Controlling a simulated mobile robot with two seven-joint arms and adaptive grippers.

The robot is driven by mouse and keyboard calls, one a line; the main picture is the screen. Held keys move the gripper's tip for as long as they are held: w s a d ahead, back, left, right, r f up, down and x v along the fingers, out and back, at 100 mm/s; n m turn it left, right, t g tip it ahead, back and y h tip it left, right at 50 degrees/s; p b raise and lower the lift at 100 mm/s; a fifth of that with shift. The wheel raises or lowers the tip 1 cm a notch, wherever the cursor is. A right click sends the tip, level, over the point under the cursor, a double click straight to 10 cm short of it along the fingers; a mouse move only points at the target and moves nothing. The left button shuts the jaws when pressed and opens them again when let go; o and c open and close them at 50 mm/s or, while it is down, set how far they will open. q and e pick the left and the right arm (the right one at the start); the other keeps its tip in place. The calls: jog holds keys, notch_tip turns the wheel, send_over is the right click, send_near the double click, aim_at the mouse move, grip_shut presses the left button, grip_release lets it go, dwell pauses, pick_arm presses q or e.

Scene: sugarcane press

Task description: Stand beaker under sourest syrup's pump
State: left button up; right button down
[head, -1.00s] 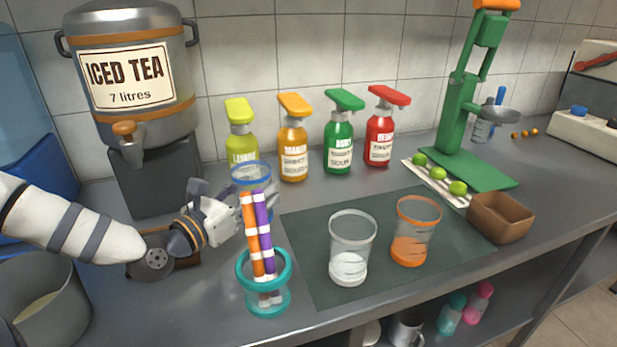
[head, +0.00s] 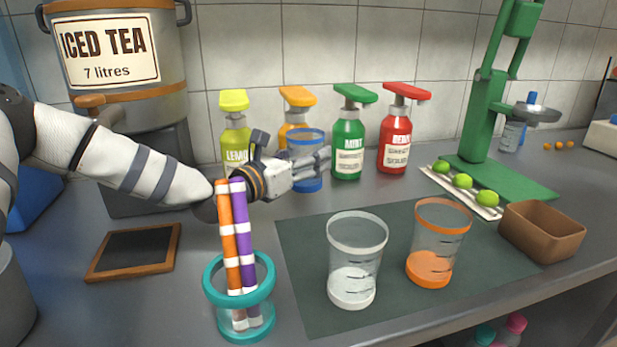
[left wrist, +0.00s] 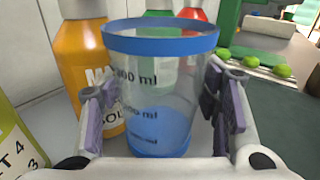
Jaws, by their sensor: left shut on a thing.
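A clear beaker with a blue rim and blue base (head: 307,182) is held by my left gripper (head: 312,165), in front of the orange-topped bottle. In the left wrist view the blue beaker (left wrist: 160,95) stands upright between the two fingers (left wrist: 165,108). Four pump bottles stand along the wall: a yellow one marked lemon (head: 235,135), an orange one (head: 296,102) whose label is mostly hidden, a green one marked mint (head: 348,140) and a red one (head: 396,140). The small label print is too blurred to compare sourness. My right gripper is out of view.
A white-based beaker (head: 355,262) and an orange-based beaker (head: 437,245) stand on a dark mat (head: 300,270). A teal holder (head: 240,290) with striped sticks stands front left. A wood-framed slate (head: 135,252), iced tea urn (head: 110,60), green press (head: 490,120), limes and brown box (head: 541,232) surround.

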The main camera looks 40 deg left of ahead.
pick_arm(q)
jog(key=shift+w+f, duration=0.1)
jog(key=shift+f, duration=1.65)
jog(key=shift+f+b, duration=0.15)
jog(key=shift+b, duration=0.2)
jog(key=o, duration=1.3)
